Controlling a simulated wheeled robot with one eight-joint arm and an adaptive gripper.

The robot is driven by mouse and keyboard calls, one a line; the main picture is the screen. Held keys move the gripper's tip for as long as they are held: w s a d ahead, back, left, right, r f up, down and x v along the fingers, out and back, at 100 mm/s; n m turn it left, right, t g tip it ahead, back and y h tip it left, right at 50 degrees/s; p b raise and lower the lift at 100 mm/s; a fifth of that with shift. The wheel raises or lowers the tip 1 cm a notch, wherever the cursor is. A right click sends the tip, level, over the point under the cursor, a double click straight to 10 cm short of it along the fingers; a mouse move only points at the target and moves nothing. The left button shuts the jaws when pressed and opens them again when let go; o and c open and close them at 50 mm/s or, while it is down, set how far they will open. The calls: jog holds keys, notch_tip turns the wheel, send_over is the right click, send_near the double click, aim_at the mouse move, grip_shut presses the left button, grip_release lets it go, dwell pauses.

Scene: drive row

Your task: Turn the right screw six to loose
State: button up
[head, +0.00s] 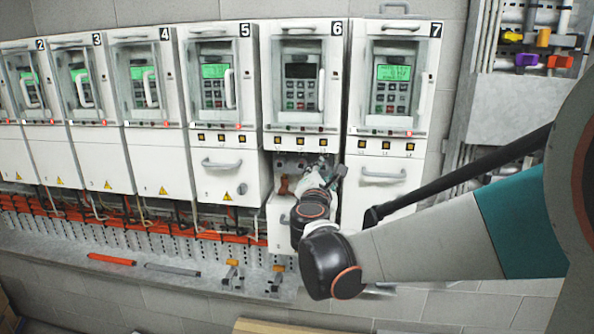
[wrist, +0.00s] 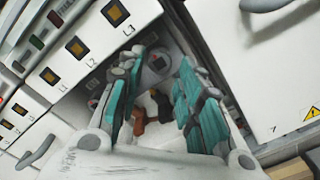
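Drive six (head: 301,104) has a dark screen, and the compartment under its row of yellow labels is open. My gripper (head: 333,172) reaches into this opening from the front, blocking part of it. In the wrist view my gripper (wrist: 158,85) has its two teal fingers apart, with no object clearly held. Between and behind the fingers lies a reddish-brown part (wrist: 157,104), which shows in the head view at the left of the opening. I cannot make out the right screw.
Drive five (head: 223,100) and drive seven (head: 393,100) stand close on either side, with shut lower covers and lit green screens. Orange and grey tools (head: 111,259) lie on the ledge below. Coloured padlocks (head: 526,60) hang at upper right.

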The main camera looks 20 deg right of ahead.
jog(key=v, duration=0.8)
jog(key=shift+s, duration=0.15)
jog(key=shift+f, duration=0.1)
jog(key=s+a+f+m+g+y+b, duration=0.3)
jog(key=s+f+m+b, duration=0.2)
jog(key=s+f+m, duration=0.45)
jog(key=s+a+f+m+g+y+b, duration=0.2)
jog(key=s+f+m+g+y+b, duration=0.25)
jog(key=f, duration=0.75)
jog(key=s+a+f+m+y+b, duration=0.2)
jog(key=s+a+f+m, duration=0.3)
jog(key=s+a, duration=0.1)
jog(key=shift+s+a, duration=0.25)
jog(key=shift+a, duration=0.65)
